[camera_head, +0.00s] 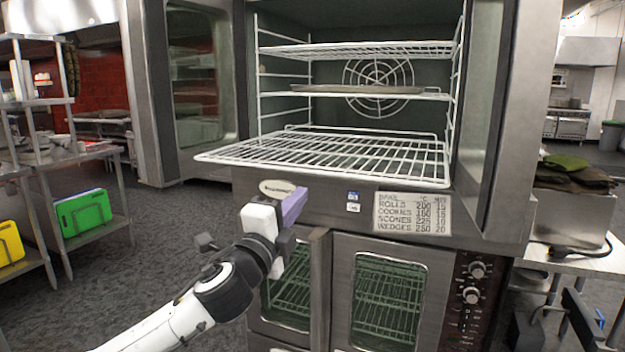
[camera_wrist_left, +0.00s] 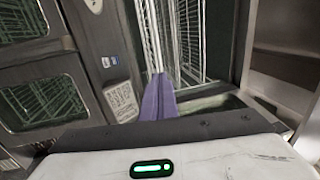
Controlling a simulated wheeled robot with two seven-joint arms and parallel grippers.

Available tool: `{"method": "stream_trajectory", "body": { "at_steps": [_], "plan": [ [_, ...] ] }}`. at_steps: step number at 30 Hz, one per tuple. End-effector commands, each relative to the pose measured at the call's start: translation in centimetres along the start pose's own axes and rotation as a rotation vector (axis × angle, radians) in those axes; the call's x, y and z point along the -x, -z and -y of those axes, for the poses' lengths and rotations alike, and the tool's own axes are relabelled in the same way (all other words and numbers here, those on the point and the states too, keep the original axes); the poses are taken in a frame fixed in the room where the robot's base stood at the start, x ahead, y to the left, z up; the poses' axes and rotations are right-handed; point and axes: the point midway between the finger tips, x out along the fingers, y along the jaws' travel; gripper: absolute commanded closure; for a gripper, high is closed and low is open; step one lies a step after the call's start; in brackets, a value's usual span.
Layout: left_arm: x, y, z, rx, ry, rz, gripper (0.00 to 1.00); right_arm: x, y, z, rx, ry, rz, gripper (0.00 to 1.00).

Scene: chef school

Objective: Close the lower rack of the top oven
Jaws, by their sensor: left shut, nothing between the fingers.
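The top oven (camera_head: 365,110) stands open. Its lower rack (camera_head: 330,152), a white wire shelf, sticks out of the cavity toward me, with its front edge past the oven's front. It looks empty. My left gripper (camera_head: 300,197), with purple fingers, is shut and empty. In the head view it appears just below the rack's front edge, left of the middle. In the left wrist view the shut fingers (camera_wrist_left: 158,98) point at the wire rack (camera_wrist_left: 153,40); I cannot tell whether they touch it. My right gripper is not in view.
Above the lower rack, a middle rack holds a flat round pan (camera_head: 358,89) inside the oven. Open door panels (camera_head: 483,100) flank the cavity. The lower oven (camera_head: 385,295) has its glass doors shut. A metal side table (camera_head: 590,250) stands right, and shelving with a green board (camera_head: 82,213) left.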

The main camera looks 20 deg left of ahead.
Motion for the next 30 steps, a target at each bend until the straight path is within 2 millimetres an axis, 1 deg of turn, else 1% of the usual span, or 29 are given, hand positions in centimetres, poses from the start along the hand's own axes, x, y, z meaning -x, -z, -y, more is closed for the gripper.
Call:
{"method": "stream_trajectory", "body": {
  "at_steps": [1,6,9,12,18,30],
  "plan": [
    [-1.3,0.0,0.2,0.001,0.0,0.002,1.0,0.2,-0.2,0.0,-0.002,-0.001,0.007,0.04],
    [-4.6,0.1,0.2,0.002,0.0,0.0,1.0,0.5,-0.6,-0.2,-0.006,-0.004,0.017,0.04],
    [-6.0,0.0,0.1,0.001,0.0,0.001,1.0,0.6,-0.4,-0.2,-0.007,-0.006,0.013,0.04],
    [-7.1,0.1,0.0,0.002,-0.001,0.0,1.0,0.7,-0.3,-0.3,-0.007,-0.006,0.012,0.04],
    [-8.0,0.0,-0.1,0.002,-0.002,0.0,1.0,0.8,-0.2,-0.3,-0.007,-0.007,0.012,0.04],
    [-8.1,-0.1,-0.1,0.002,-0.002,0.002,1.0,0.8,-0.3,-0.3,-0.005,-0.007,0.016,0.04]
  ]
}}
